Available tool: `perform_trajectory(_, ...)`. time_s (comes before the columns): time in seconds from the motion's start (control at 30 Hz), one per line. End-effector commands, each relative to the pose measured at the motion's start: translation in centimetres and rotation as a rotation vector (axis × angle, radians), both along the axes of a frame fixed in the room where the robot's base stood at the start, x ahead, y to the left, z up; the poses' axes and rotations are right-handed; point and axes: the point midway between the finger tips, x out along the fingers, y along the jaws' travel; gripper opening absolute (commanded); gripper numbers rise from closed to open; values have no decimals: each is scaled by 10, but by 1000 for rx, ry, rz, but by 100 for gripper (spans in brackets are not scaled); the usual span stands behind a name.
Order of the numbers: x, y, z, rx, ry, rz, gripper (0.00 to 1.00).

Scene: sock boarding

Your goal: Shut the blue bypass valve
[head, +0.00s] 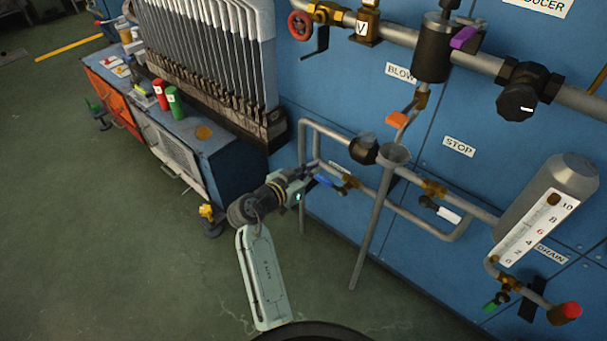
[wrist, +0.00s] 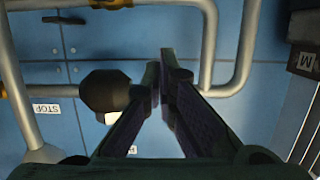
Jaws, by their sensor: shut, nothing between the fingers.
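The bypass valve has a blue lever (head: 325,181) on a brass body (head: 350,182), set on the lower pipe of the loop in the head view. The lever points left from the body and looks roughly in line with the pipe. My gripper (head: 314,170) is shut and empty, with its tips close to the lever's left end. I cannot tell whether they touch it. In the wrist view my gripper (wrist: 163,58) shows its two dark fingers close together, with no blue lever visible between them. A brass fitting (wrist: 110,4) shows at the top edge there.
A black round fitting (head: 363,148) sits on the pipe above the valve and shows close left of my fingers (wrist: 105,90). A funnel on a pole (head: 372,225) stands right of the valve. A white-handled valve (head: 440,209) lies further right. A workbench (head: 232,135) stands left.

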Motion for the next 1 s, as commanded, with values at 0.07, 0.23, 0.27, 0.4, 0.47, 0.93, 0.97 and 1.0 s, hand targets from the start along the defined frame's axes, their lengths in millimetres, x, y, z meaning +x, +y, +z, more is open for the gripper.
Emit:
perform_trajectory(0.07, 14, -11, -2, 1, 1, -3, 0)
perform_trajectory(0.23, 29, -20, -22, -2, 5, 3, 0)
perform_trajectory(0.27, 28, -20, -27, -1, 6, 2, 0)
perform_trajectory(0.4, 28, -21, -41, -1, 2, 1, 0)
perform_trajectory(0.47, 28, -21, -45, 1, 1, 1, 0)
perform_trajectory(0.93, 28, -20, -49, -2, 1, 0, 0)
perform_trajectory(0.97, 28, -20, -49, -4, 3, 1, 0)
perform_trajectory(1.0, 28, -20, -50, -7, 5, 1, 0)
